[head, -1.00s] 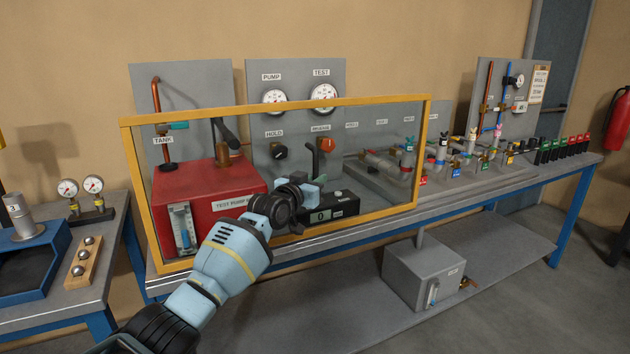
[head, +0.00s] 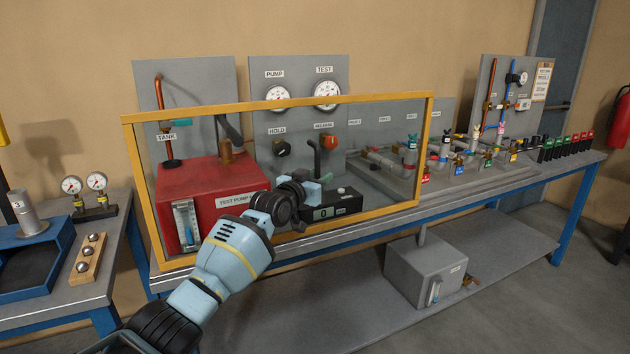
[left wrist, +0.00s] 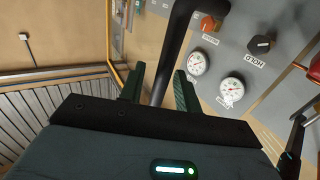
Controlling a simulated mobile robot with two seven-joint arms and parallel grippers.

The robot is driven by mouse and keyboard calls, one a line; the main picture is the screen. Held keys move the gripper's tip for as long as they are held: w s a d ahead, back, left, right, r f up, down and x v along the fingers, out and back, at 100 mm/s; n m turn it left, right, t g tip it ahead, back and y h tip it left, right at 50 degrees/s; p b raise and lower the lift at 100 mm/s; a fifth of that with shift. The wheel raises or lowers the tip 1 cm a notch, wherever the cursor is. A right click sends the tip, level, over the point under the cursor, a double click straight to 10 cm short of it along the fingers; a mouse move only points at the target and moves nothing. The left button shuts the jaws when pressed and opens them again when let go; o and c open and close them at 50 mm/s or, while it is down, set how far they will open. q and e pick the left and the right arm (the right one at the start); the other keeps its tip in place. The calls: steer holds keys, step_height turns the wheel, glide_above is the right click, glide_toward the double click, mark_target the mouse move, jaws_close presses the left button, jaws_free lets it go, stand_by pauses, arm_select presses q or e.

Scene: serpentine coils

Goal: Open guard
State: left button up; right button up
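The guard (head: 275,106) is a clear panel in a yellow frame, standing upright in front of the test pump bench. A dark bent bar (head: 312,152) shows near its middle; it also shows in the left wrist view (left wrist: 178,40). My left gripper (head: 312,190) is at the guard's front, near the bar's lower part. In the left wrist view the two green fingers (left wrist: 160,88) are apart, with the bar running between them. I cannot tell whether they touch it. My wrist hides part of the guard's lower edge. My right gripper is in neither view.
Valves and coils (head: 465,155) line the bench to the right. A side table (head: 80,295) stands left. A grey box (head: 425,268) sits on the lower shelf.

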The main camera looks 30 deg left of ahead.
arm_select(q)
steer(key=s+p, duration=0.1)
steer(key=s, duration=0.6)
steer(key=shift+s+a+p, duration=0.3)
steer(key=shift+s, duration=0.1)
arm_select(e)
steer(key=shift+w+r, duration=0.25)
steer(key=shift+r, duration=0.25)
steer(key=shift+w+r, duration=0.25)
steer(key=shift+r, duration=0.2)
